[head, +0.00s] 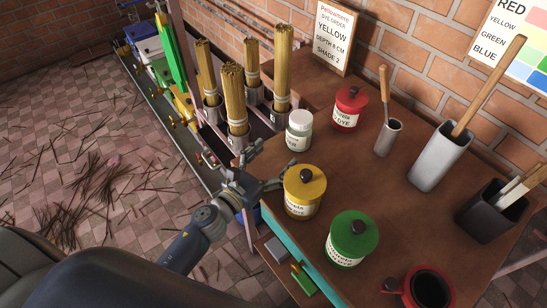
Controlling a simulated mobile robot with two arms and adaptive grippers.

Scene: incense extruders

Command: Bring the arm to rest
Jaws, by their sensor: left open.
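My left gripper (268,188) is open at the left edge of the brown table (310,250). Its fingers point toward the yellow dye jar (304,195), close to its upper left side. I cannot tell whether they touch it. No object shows between the fingers. The left arm comes in from the lower left, over the tiled floor. My right gripper is not in view.
A white-lidded jar (299,130), red jar (349,107) and green jar (352,240) stand on the table. A tall white holder (440,155) and dark holder (488,212) stand right. Bundled sticks (236,95) stand beyond the gripper. The table's middle is clear.

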